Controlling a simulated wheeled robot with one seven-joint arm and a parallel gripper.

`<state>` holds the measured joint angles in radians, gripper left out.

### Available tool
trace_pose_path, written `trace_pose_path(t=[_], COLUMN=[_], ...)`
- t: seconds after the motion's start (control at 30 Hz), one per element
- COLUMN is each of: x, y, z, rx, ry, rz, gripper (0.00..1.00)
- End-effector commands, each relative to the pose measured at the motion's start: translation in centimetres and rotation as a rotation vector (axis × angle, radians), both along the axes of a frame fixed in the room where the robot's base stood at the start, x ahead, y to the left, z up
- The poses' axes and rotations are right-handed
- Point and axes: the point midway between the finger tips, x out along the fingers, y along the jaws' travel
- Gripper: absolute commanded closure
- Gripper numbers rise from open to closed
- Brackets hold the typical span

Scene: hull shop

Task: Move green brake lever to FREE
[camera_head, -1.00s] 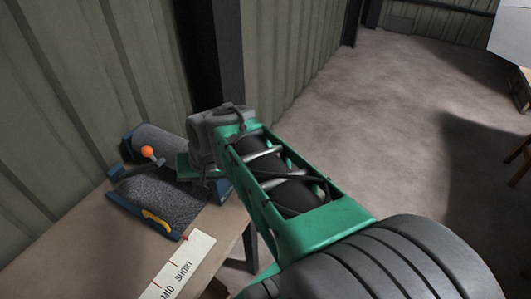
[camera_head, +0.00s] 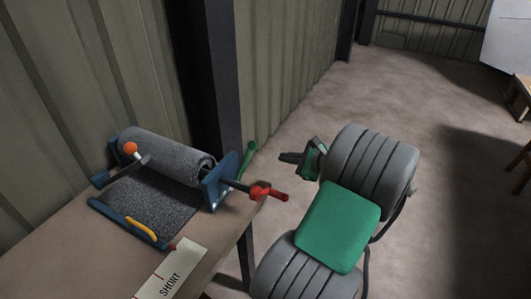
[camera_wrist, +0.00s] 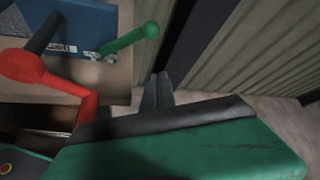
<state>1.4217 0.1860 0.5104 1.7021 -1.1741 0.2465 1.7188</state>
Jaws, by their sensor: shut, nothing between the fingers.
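The green brake lever (camera_head: 247,158) stands at the right end of a blue-framed roller device on the bench. It leans up and to the right, with a round knob at its tip. In the wrist view the lever (camera_wrist: 130,39) slants up to the right from the blue end plate (camera_wrist: 85,25). Small labels near its base are too small to read. My gripper (camera_head: 286,157) is shut and empty, to the right of the lever and apart from it. In the wrist view its fingertips (camera_wrist: 158,78) are together, below and right of the knob.
A red crank handle (camera_head: 265,192) sticks out right of the end plate, near my gripper. The grey roller (camera_head: 165,152), an orange knob (camera_head: 131,148) and a yellow handle (camera_head: 142,229) lie left. A dark post (camera_head: 216,80) and ribbed wall stand behind. Floor at right is open.

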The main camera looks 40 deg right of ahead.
Motion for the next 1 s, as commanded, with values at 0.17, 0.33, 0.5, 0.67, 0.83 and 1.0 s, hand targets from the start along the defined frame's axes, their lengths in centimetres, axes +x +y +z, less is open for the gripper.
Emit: trace_pose_path(t=[0.17, 0.33, 0.5, 0.67, 0.83, 1.0], x=[2.0, 5.3, 8.6, 8.9, 8.9, 8.9], y=[0.3, 0.6, 0.8, 2.0, 2.7, 2.8], z=[-1.0, -2.7, -4.4, -2.0, -1.0, -0.9], rx=[0.001, 0.002, 0.001, -0.004, -0.001, -0.001], ry=[0.001, 0.002, 0.002, 0.001, 0.003, 0.003], rz=[0.005, 0.007, 0.007, 0.002, 0.001, 0.001], gripper=[1.00, 1.00, 1.00, 1.00, 1.00, 1.00])
